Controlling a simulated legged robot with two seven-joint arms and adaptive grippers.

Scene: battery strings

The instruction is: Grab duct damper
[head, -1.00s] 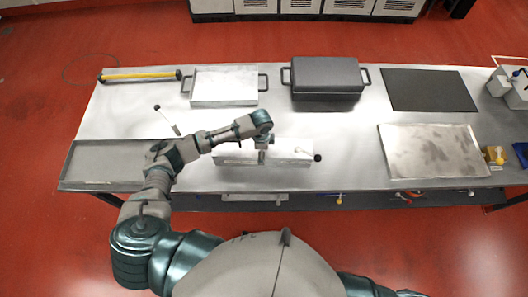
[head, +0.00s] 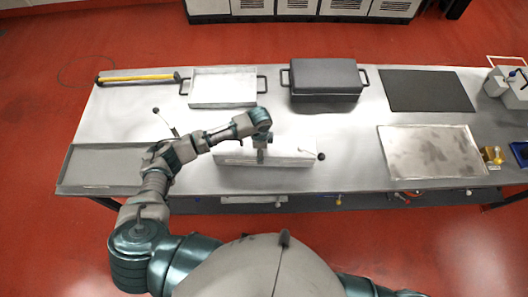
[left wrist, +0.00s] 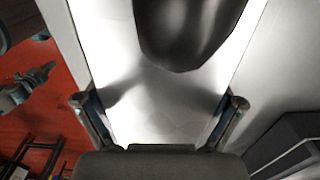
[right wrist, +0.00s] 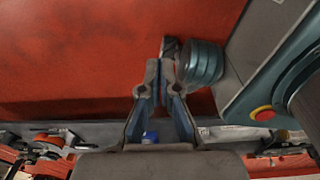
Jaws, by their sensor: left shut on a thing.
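The duct damper, a long pale metal box (head: 285,154), is at the table's front edge in the head view. A lever with a dark knob (head: 320,156) sticks out at its right end. My left gripper (head: 262,156) comes down on its middle from above. In the left wrist view the left gripper (left wrist: 162,105) has its fingers on either side of the bright box (left wrist: 150,75), shut on it. A dark rounded shape covers part of the box there. My right gripper (right wrist: 161,70) shows in the right wrist view, fingertips close together, holding nothing visible.
On the table are a grey tray (head: 72,180), a silver handled tray (head: 222,88), a dark lidded case (head: 325,76), a black mat (head: 426,90) and a stained metal sheet (head: 430,152). A yellow bar (head: 150,77) lies at the back left. A thin lever (head: 165,122) stands near my left arm.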

